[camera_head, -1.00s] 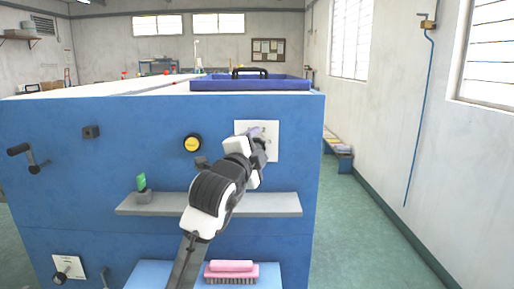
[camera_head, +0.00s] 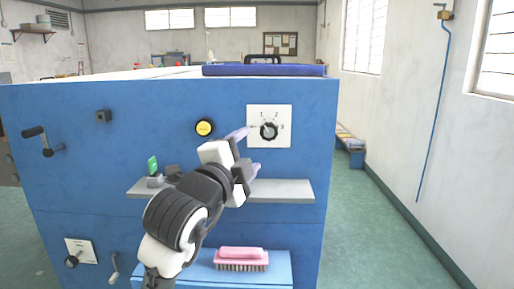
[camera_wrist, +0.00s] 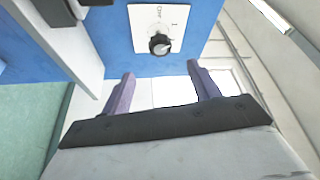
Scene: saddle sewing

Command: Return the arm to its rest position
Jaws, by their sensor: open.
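My gripper (camera_head: 248,150) is open and empty, its two purple fingers apart in front of the blue cabinet face. In the wrist view my gripper (camera_wrist: 160,92) also shows with nothing between its fingers. The black rotary knob (camera_head: 268,131) sits on a white numbered plate (camera_head: 284,112) just right of the upper fingertip. In the wrist view the knob (camera_wrist: 159,44) is beyond the fingertips, and a gap shows between. My arm rises from the bottom of the head view in front of the shelf.
The blue cabinet (camera_head: 70,115) carries a yellow button (camera_head: 204,127), a crank handle (camera_head: 40,138) and a grey shelf (camera_head: 290,190) with a green item (camera_head: 153,166). A pink brush (camera_head: 241,258) lies on a blue ledge below. Open floor (camera_head: 385,235) is at right.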

